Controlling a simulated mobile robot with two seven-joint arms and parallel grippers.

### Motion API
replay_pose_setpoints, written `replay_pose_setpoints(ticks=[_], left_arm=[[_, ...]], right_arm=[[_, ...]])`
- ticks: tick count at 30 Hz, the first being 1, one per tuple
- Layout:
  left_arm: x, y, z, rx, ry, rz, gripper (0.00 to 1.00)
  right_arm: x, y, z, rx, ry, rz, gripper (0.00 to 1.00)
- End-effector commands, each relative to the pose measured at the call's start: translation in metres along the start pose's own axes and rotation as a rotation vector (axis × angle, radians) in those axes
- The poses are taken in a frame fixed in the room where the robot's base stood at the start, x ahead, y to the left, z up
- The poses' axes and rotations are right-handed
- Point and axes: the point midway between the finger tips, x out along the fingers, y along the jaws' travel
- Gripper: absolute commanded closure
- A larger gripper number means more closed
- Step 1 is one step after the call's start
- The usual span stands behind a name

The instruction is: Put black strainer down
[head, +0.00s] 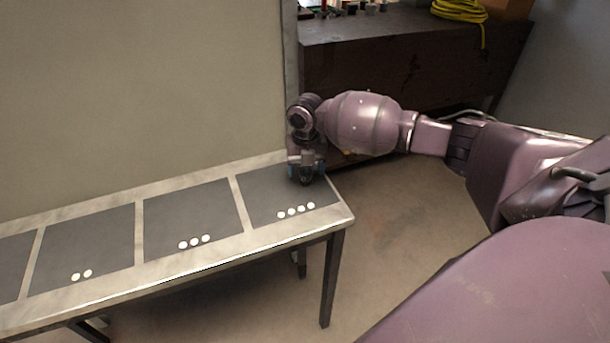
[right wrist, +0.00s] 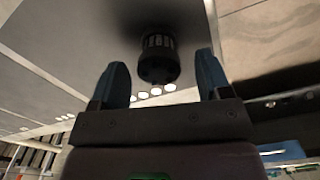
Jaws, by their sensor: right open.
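The black strainer (right wrist: 158,57) is a small dark ribbed cylinder. In the right wrist view it stands on a dark grey panel between and just beyond my finger tips, with clear gaps on both sides. In the head view the strainer (head: 306,177) shows as a dark shape under my right gripper (head: 306,168), on the panel with several white dots (head: 262,196) at the table's right end. My right gripper, with blue fingers in the right wrist view (right wrist: 162,82), is open and not touching the strainer. My left gripper is not in view.
The long table (head: 170,258) has more dark panels to the left, one with three dots (head: 190,217) and one with two (head: 82,262), all bare. A wall (head: 130,90) rises behind it. A dark workbench (head: 400,60) with a yellow cable coil (head: 459,10) stands at the back right.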

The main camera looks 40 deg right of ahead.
Motion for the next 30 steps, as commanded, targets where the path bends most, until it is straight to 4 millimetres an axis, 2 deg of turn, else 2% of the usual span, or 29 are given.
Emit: replay_pose_setpoints(ticks=[3, 9, 11, 21, 30], left_arm=[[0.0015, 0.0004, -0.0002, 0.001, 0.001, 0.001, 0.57], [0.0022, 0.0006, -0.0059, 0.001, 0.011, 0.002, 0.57], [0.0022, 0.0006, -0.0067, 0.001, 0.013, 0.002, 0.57], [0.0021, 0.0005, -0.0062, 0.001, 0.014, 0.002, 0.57], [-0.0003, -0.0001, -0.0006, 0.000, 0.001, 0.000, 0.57]], right_arm=[[0.0112, 0.0003, -0.0004, -0.001, 0.001, 0.000, 0.29], [0.0105, 0.0002, 0.0000, -0.001, -0.001, 0.000, 0.29], [0.0104, 0.0002, 0.0000, -0.001, -0.001, 0.000, 0.37], [0.0100, 0.0002, 0.0002, -0.001, -0.001, 0.000, 0.88], [0.0037, 0.0003, 0.0005, -0.001, -0.003, 0.001, 0.88]])
